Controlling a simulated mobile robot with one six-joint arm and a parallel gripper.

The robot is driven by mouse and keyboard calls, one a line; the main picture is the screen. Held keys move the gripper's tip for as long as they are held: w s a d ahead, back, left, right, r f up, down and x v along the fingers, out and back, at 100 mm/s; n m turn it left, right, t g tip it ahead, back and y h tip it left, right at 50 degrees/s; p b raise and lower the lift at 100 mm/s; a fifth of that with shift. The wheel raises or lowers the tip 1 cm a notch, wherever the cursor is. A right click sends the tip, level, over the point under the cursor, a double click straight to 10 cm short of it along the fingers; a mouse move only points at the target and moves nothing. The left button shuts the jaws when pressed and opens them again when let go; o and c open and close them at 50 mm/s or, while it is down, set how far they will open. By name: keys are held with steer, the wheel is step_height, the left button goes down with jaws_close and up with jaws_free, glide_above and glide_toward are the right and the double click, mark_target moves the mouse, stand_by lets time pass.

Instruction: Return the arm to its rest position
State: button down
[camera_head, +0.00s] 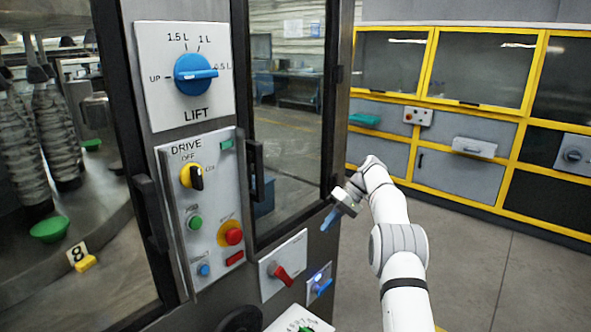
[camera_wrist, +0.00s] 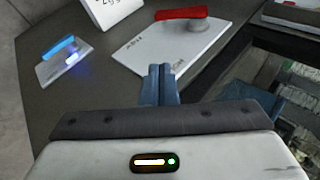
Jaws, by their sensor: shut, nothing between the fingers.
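My white arm (camera_head: 389,232) reaches up from the bottom right of the head view and bends left toward the machine's control column. My gripper (camera_head: 329,220) has blue fingers and is in front of the column, beside the lower edge of the glass door. In the wrist view the fingers of my gripper (camera_wrist: 159,84) are together with nothing between them. They appear apart from the panel. The red-handled switch (camera_head: 282,274) and the small blue-handled switch (camera_head: 320,285) are below the gripper. The wrist view also shows the red handle (camera_wrist: 183,14) and the blue handle (camera_wrist: 60,47).
The LIFT plate with its blue knob (camera_head: 194,74) and the DRIVE panel (camera_head: 205,215) stand left of my arm. A door handle (camera_head: 255,171) sticks out between them and the glass. A yellow-framed cabinet (camera_head: 470,110) stands behind. The floor (camera_head: 490,270) right of my arm is clear.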

steer(key=s+r+m+t+h, duration=0.2)
steer(key=s+r, duration=0.4)
steer(key=s, duration=0.3)
steer(key=s+r+m+t+h, duration=0.1)
steer(key=s+r+m+h, duration=0.1)
steer(key=s+r, duration=0.5)
steer(key=s+d+f+m+t+h, duration=0.1)
steer(key=s+f, duration=0.3)
steer(key=s, duration=1)
steer(key=s+d+f+m+t+h, duration=0.1)
steer(key=s+f+t+h, duration=0.1)
steer(key=s, duration=1.2)
step_height(320, 180, down, 2)
steer(key=shift+d+f+h, duration=0.15)
steer(key=shift+f+h, duration=0.05)
steer(key=shift+h, duration=0.3)
